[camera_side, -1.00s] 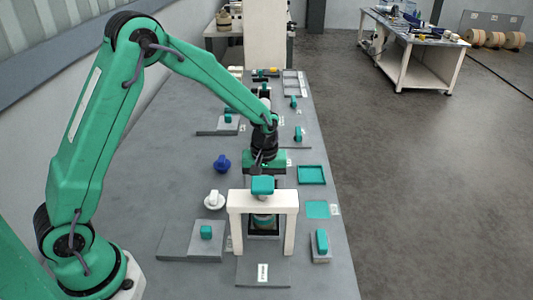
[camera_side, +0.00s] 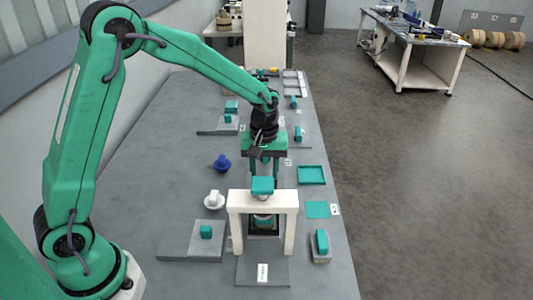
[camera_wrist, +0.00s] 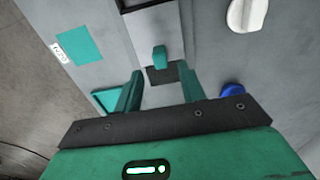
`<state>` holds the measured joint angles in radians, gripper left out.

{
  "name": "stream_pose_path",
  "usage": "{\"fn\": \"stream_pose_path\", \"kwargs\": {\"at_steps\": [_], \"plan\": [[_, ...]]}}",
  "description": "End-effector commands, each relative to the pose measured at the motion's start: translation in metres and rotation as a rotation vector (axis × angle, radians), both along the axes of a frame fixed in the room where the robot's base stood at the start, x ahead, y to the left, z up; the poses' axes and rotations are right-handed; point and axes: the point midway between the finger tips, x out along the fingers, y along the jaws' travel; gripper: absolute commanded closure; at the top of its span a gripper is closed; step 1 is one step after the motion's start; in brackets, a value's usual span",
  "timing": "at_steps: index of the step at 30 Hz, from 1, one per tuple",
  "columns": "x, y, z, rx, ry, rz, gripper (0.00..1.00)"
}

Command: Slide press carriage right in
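My gripper (camera_side: 264,178) is behind the arch, pointing down. In the wrist view my gripper (camera_wrist: 160,90) is open and empty. The knob appears between and beyond its fingers, apart from them.
A blue knob (camera_side: 221,163) and a white knob (camera_side: 214,200) stand left of the press. A teal tray (camera_side: 312,175), a flat teal square (camera_side: 317,210) and a teal handle on a grey block (camera_side: 321,242) lie right. The left-middle bench is clear.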

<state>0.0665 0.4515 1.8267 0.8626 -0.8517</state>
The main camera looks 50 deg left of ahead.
Motion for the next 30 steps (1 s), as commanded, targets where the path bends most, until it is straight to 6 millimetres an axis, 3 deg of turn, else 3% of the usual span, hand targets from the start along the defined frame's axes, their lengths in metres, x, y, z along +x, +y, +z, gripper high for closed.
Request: {"fn": "stream_pose_path", "kwargs": {"at_steps": [4, 10, 23, 30], "plan": [[0.0, 0.0, 0.016, 0.0, -0.001, 0.0, 0.6], [0.0, 0.0, 0.024, 0.0, 0.0, 0.0, 0.6], [-0.001, 0.0, 0.022, 0.0, 0.001, 0.0, 0.6], [-0.001, 0.0, 0.009, 0.001, 0.004, 0.0, 0.6]]}}
